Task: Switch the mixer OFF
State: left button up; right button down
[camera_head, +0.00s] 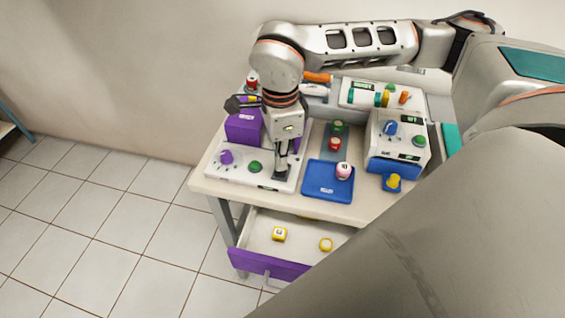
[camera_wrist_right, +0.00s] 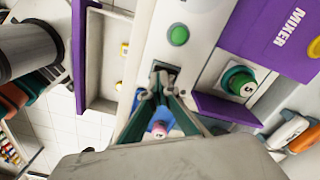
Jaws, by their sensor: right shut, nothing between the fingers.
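The mixer is a purple box (camera_head: 243,128) on a white panel (camera_head: 218,175) at the left of the table, and its purple side (camera_wrist_right: 270,40) reads "MIXER" in the wrist view. The panel has a purple knob (camera_head: 226,157) and a green button (camera_head: 255,167), also in the wrist view (camera_wrist_right: 178,35). A dark switch (camera_wrist_right: 169,68) sits in the panel beside the button. My right gripper (camera_head: 281,172) points down at this switch, shut and empty; its fingertips (camera_wrist_right: 162,82) are at it, contact unclear. The switch's position is partly hidden. My left gripper is out of view.
A blue-and-white device (camera_head: 383,160) stands farther right.

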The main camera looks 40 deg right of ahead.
jog(key=shift+f+b, duration=0.35)
jog(key=shift+f, duration=0.45)
jog(key=shift+r, duration=0.1)
dwell(0.3)
jog(key=shift+r+p, duration=1.3)
jog(key=shift+r, duration=0.4)
jog(key=shift+r+p, duration=1.25)
jog(key=shift+r, duration=0.5)
